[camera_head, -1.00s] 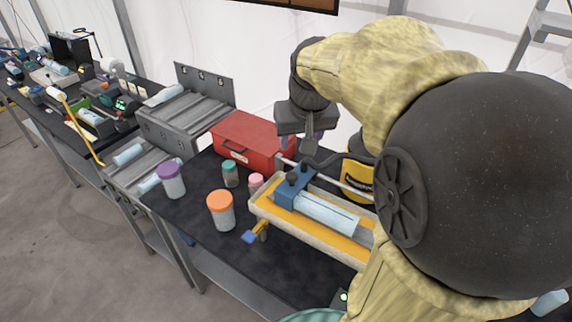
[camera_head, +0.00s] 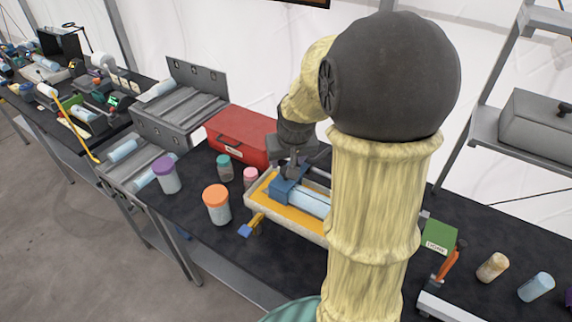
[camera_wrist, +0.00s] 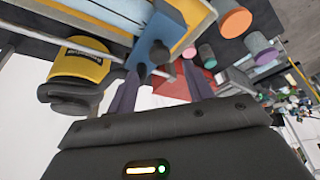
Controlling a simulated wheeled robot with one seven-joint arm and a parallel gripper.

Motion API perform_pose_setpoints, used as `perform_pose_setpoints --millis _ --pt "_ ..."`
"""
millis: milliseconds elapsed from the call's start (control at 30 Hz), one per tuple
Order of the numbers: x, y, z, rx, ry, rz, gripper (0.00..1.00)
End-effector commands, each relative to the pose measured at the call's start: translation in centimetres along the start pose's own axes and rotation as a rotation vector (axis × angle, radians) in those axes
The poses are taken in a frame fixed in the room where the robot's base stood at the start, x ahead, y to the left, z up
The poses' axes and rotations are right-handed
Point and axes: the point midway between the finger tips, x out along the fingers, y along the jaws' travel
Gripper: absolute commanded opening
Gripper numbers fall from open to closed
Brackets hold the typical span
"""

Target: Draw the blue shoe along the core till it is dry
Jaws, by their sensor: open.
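The blue shoe (camera_head: 283,190) sits across the left end of the pale blue core (camera_head: 310,201), which lies in a yellow-lined tray (camera_head: 262,204). My gripper (camera_head: 295,170) is over the shoe, partly hiding its top. In the wrist view my gripper (camera_wrist: 161,72) is open, its two dark fingers apart and pointing toward the shoe (camera_wrist: 148,32). A dark knob on the shoe shows near and between the fingertips; I cannot tell whether they touch it. The core (camera_wrist: 186,14) is cut off by the wrist view's top edge. My arm hides the core's right part in the head view.
A red box (camera_head: 237,138) stands behind the tray. Jars with orange (camera_head: 216,200), purple (camera_head: 166,174), teal (camera_head: 224,168) and pink (camera_head: 250,178) lids stand left. A yellow-and-black drum (camera_wrist: 80,62) is close beside my gripper. A green box (camera_head: 439,236) lies right.

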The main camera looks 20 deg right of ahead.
Motion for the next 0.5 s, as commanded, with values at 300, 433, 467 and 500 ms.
perform_pose_setpoints --millis 300,433,467,500 --pt "4.4 0.0 0.0 -0.001 -0.003 0.000 0.52" --pt "5.2 0.0 0.0 0.000 -0.001 0.000 0.52" --pt "5.3 0.0 0.0 0.000 0.000 0.000 0.52" --pt "5.3 0.0 0.0 0.000 0.000 0.000 0.52"
